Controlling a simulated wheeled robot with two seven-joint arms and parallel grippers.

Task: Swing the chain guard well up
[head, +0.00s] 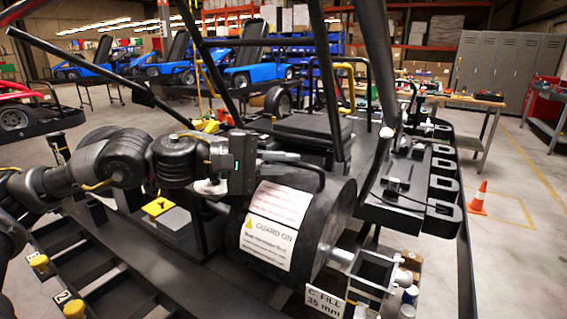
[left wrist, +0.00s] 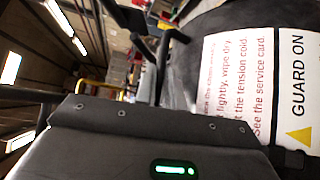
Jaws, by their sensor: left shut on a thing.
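The chain guard (head: 325,225) is a black, rounded cover with a white "GUARD ON" label (head: 272,225). It sits low over the shaft at the middle of the kart stand. A black bar handle (head: 318,176) stands out from its top. My left gripper (head: 282,157) reaches in from the left and is shut on this handle; its fingertips are partly hidden. In the left wrist view, the guard's label (left wrist: 262,85) fills the right side and a dark bent bar (left wrist: 160,65) shows beyond my gripper's body. My right gripper is not in view.
Black frame tubes (head: 330,90) rise close behind my left gripper. An orange cone (head: 478,198) stands on open floor at right.

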